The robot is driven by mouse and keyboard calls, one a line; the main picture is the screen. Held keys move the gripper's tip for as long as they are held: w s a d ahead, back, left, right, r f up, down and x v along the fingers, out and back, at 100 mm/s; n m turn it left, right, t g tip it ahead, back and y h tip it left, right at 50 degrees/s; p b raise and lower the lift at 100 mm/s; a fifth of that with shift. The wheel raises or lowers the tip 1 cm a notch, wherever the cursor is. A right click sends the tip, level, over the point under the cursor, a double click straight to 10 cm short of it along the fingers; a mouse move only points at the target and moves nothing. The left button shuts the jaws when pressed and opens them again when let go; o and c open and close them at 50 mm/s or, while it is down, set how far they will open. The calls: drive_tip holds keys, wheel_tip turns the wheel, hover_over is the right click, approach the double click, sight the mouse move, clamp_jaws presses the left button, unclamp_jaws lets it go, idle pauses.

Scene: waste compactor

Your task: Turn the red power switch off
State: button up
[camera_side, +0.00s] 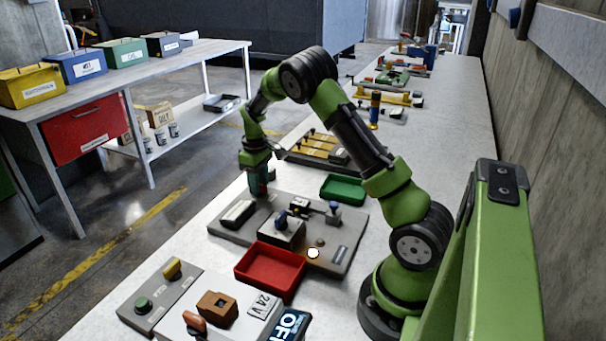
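An orange-red lever (194,322), which looks like the power switch, is on a light grey box (243,300) at the bottom edge. The box also bears a brown block (217,308), a "24 V" label (264,305) and a dark display (289,325) whose visible letters read like "OFF". The lever's lower part is cut off by the picture edge. My gripper (258,188) points down over the far left corner of a grey board (228,233), well apart from the lever. Its fingers are small and dark, with a reddish patch beside them; whether they are open is unclear.
A red tray (270,269) and the board with knobs stand between my gripper and the light grey box. A grey panel (160,297) with a green button and yellow knob is left of the box. A green tray (343,189) lies behind.

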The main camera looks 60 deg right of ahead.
drive_tip(key=shift+f, duration=0.1)
clamp_jaws()
idle(0.4)
drive_tip(key=m, duration=0.4)
drive_tip(key=shift+m, duration=0.3)
drive_tip(key=m, duration=0.9)
drive_tip(key=shift+m, duration=2.2)
